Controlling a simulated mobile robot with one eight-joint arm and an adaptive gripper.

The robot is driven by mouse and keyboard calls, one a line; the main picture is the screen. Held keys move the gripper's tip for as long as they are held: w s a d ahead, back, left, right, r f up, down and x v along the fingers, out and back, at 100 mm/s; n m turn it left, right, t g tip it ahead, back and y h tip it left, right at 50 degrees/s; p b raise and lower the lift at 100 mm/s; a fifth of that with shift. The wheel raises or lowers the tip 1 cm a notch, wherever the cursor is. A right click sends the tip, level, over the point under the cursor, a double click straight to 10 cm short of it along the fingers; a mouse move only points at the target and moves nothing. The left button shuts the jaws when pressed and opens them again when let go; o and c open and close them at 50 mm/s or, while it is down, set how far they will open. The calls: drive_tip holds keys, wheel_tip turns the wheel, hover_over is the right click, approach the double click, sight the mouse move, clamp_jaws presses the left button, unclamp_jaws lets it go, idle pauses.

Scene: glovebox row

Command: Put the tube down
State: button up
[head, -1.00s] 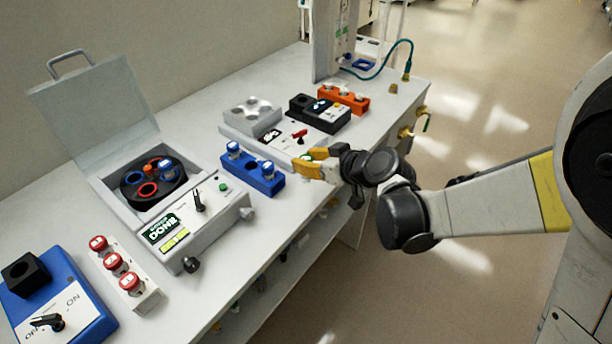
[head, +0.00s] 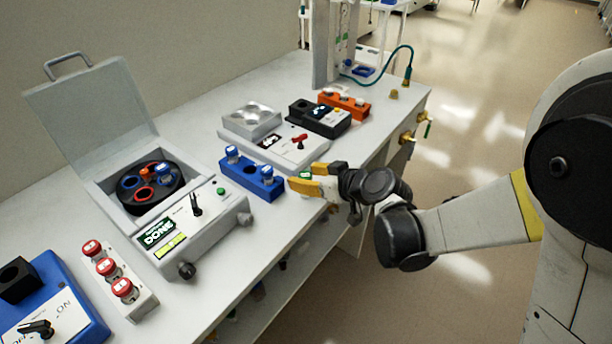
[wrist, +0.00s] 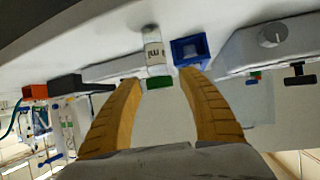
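A clear tube with a green cap and a printed label (wrist: 154,52) is between my fingertips in the wrist view, which shows the bench upside down. Its far end meets the pale bench top, so it looks upright on the bench. Narrow gaps show between the cap and both fingers. My gripper (wrist: 160,84) is open around the cap. In the head view my gripper (head: 306,178) is at the bench's front edge, just right of the blue rack (head: 237,175). Only a bit of green shows there between the yellow fingers; the tube body is hidden.
The blue rack holds two blue-capped tubes, with an empty hole between. A centrifuge (head: 205,235) with raised lid stands left, beside a white rack (head: 142,300) of red-capped tubes. Behind my gripper are a grey device (head: 285,150), a black block (head: 322,118) and an orange rack (head: 355,106).

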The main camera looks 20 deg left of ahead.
drive_tip(key=shift+r, duration=0.3)
drive_tip(key=p+v, duration=0.4)
drive_tip(key=v, duration=0.8)
drive_tip(key=shift+f, duration=0.1)
drive_tip(key=s+d+r+m+h, duration=0.2)
drive_tip(key=s+d+m+h, duration=0.3)
drive_tip(key=d, duration=0.7)
drive_tip(key=s+d+r+m+h, duration=0.3)
drive_tip(key=s+d+m+h, duration=0.2)
drive_tip(key=s+d, duration=0.4)
drive_tip(key=d+m, duration=0.1)
drive_tip(key=d, duration=0.3)
drive_tip(key=shift+d+r, duration=0.25)
drive_tip(key=shift+d, duration=0.05)
drive_tip(key=shift+s, duration=0.1)
